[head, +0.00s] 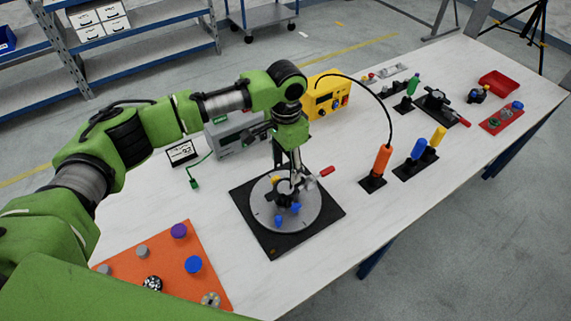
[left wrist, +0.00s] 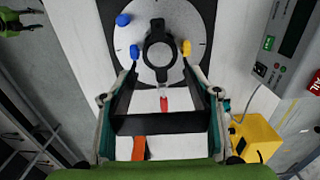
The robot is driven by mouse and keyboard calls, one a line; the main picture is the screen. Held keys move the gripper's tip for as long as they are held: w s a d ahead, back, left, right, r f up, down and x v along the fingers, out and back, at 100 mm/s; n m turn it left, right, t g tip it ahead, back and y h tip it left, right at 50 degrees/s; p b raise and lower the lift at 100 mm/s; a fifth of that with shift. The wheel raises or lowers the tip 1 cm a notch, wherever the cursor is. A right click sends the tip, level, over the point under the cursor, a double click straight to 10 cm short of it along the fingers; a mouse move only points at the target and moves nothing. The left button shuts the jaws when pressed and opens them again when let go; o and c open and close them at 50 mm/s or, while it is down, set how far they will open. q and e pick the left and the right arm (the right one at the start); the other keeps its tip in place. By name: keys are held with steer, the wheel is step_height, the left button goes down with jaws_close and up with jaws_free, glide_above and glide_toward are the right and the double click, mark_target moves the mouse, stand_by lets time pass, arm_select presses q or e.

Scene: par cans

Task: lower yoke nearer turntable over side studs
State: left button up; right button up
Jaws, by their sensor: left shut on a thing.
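My left gripper (head: 287,146) is over the turntable, a grey disc (head: 258,213) on a black square base. In the left wrist view the gripper (left wrist: 160,98) is shut on the sides of a black U-shaped yoke (left wrist: 160,124). The yoke's crossbar is nearer the camera and its legs point down toward the disc. A black round body (left wrist: 148,53) stands in the middle of the disc, between the leg ends. A blue knob (left wrist: 134,52) and a yellow knob (left wrist: 186,47) sit on either side of it. Whether the legs touch them is unclear.
A red clamp handle (head: 327,171) sticks out beside the turntable. A yellow box (head: 325,97) and a grey instrument (head: 237,133) stand behind. An orange tool (head: 382,160) stands to the right. An orange mat (head: 178,262) with several knobs lies at front left.

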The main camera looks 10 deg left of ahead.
mark_target(285, 188)
arm_select(q)
steer(key=shift+f, duration=0.6)
steer(key=shift+s+f, duration=0.1)
steer(key=shift+f, duration=0.75)
steer(key=shift+f+b, duration=1.1)
steer(key=shift+f, duration=2.25)
arm_select(e)
steer(key=shift+w+d+f, duration=0.1)
steer(key=shift+d+f, duration=0.1)
steer(key=shift+f, duration=0.45)
steer(key=shift+d+f, duration=0.15)
steer(key=shift+f, duration=0.45)
arm_select(q)
steer(key=shift+p, duration=0.4)
arm_select(e)
steer(key=shift+a+r, duration=0.2)
steer(key=shift+r, duration=0.25)
arm_select(q)
steer(key=shift+f+p, duration=0.15)
steer(key=shift+p, duration=0.15)
arm_select(e)
steer(key=shift+d+r, duration=0.15)
steer(key=shift+r, duration=0.15)
arm_select(q)
steer(key=o, duration=0.8)
